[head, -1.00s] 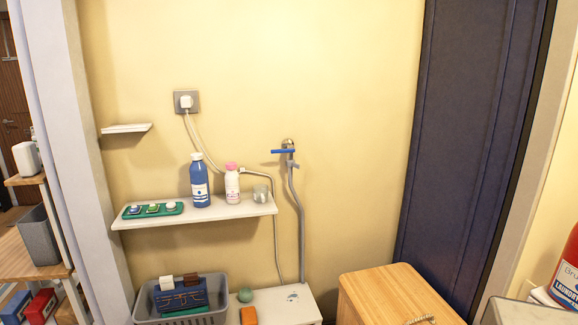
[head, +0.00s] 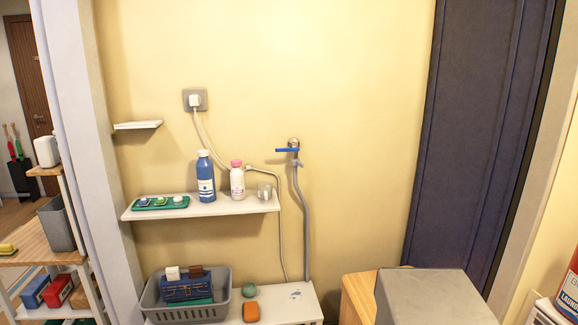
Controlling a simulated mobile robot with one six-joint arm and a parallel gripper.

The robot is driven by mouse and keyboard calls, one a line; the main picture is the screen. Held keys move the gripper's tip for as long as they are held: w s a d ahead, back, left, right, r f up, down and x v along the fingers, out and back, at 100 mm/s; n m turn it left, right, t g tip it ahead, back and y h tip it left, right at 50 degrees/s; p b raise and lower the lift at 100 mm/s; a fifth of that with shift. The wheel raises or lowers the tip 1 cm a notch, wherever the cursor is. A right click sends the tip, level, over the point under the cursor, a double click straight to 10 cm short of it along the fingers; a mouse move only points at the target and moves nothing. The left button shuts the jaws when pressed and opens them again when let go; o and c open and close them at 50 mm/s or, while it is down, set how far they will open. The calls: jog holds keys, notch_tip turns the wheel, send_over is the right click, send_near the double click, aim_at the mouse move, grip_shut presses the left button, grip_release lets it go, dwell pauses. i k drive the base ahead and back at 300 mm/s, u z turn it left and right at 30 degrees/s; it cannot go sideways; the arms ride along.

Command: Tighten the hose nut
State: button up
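A tap with a blue lever (head: 287,150) is fixed on the yellow wall. A grey hose (head: 304,215) hangs from it down toward the white surface below. The hose nut (head: 298,163) seems to be the small grey fitting under the tap; it is too small to tell how tight it is. My gripper is not in view.
A white wall shelf (head: 245,205) holds a blue bottle (head: 206,180), a pink-capped bottle, a glass and a green tray. Below, a grey basket (head: 185,312) stands beside an orange block and a green ball. A wooden box (head: 358,293) and a grey box-like top (head: 432,297) fill the lower right.

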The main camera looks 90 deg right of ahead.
aim_at(294, 161)
jog(key=u, duration=0.65)
jog(key=k, duration=0.35)
jog(key=z, duration=2.7)
jog(key=i, duration=0.15)
jog(key=u, duration=1.2)
